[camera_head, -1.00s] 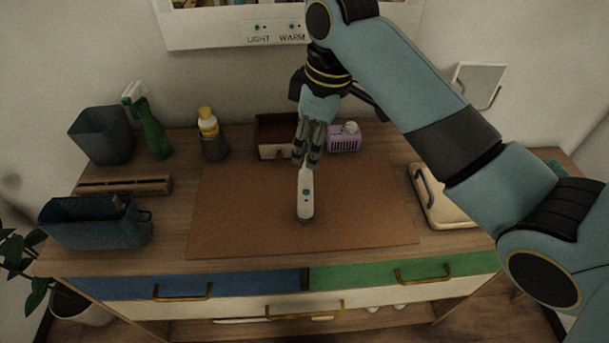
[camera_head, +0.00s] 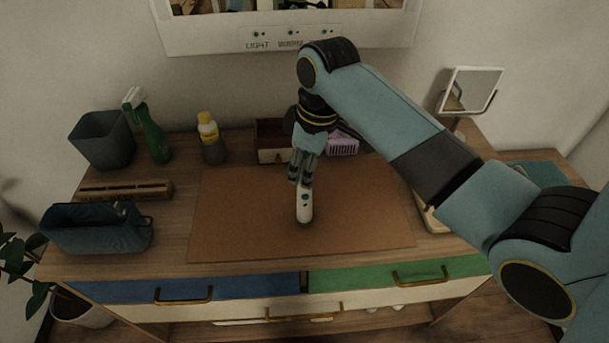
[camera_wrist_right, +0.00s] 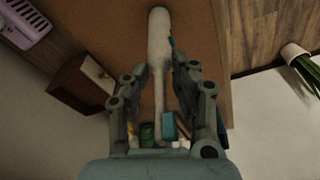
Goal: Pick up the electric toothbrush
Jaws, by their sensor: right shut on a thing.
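The electric toothbrush (camera_head: 304,208) is white with a teal button and stands out over the brown mat (camera_head: 238,222) in the head view. My right gripper (camera_head: 302,180) is shut on its upper part, and the fingers cover that part. In the right wrist view the toothbrush (camera_wrist_right: 159,45) runs between the two fingers of the right gripper (camera_wrist_right: 160,82), with its thick handle beyond the fingertips. I cannot tell whether its lower end touches the mat. My left gripper is not in view.
A green spray bottle (camera_head: 153,138), grey bin (camera_head: 100,140) and yellow-capped bottle (camera_head: 209,130) stand at the back left. A blue basket (camera_head: 95,228) is at the front left. A brown box (camera_head: 270,139) and purple basket (camera_head: 343,146) are behind the gripper. The mat is otherwise clear.

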